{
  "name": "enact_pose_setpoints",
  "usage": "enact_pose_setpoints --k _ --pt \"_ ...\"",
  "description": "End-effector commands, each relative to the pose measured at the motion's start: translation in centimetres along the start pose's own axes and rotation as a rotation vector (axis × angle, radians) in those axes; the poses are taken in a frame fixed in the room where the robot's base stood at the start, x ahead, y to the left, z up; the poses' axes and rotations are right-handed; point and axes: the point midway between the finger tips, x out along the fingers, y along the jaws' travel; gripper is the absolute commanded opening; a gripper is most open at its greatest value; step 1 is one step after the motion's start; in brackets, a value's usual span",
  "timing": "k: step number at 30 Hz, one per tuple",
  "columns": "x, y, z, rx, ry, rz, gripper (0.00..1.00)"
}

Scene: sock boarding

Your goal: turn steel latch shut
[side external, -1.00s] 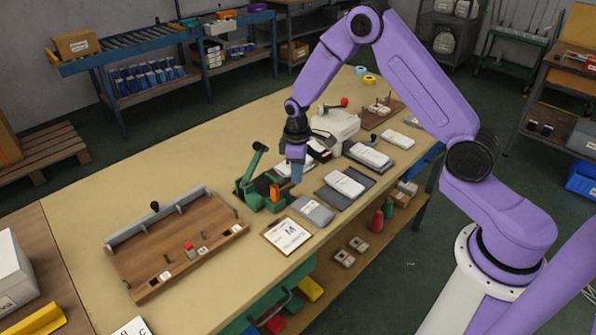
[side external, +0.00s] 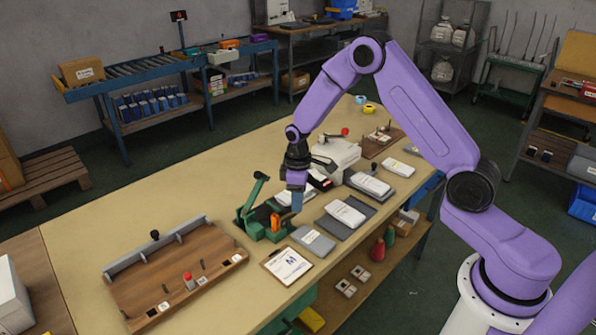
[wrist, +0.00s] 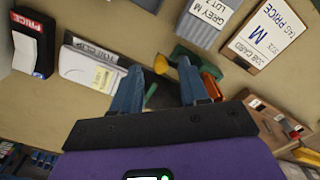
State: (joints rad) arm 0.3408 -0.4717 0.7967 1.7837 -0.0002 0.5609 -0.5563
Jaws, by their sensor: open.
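I cannot pick out the steel latch with certainty in either view. A green hand press (side external: 262,218) with a raised lever and an orange part stands near the middle of the bench; part of it shows in the wrist view (wrist: 186,55). A wooden board (side external: 170,280) with a grey rail, a black knob and a red knob lies at the left. My gripper (side external: 297,204) hangs just right of the green press, fingers down. In the wrist view my gripper (wrist: 160,70) has its blue fingers apart with nothing held between them.
A clipboard card marked M (side external: 286,264) and a grey packet (side external: 313,240) lie in front of the press. A white machine (side external: 336,150) with a red-tipped lever stands behind my gripper. White packs (side external: 345,213) lie to the right. The bench's back left is clear.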

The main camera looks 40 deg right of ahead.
Motion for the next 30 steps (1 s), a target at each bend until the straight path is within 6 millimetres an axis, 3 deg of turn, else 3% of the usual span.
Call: enact_pose_setpoints --k 21,30 --pt "-14.1 0.0 0.0 -0.001 0.004 0.003 0.44" --pt "-16.4 0.0 0.0 -0.001 0.0 0.0 0.44"
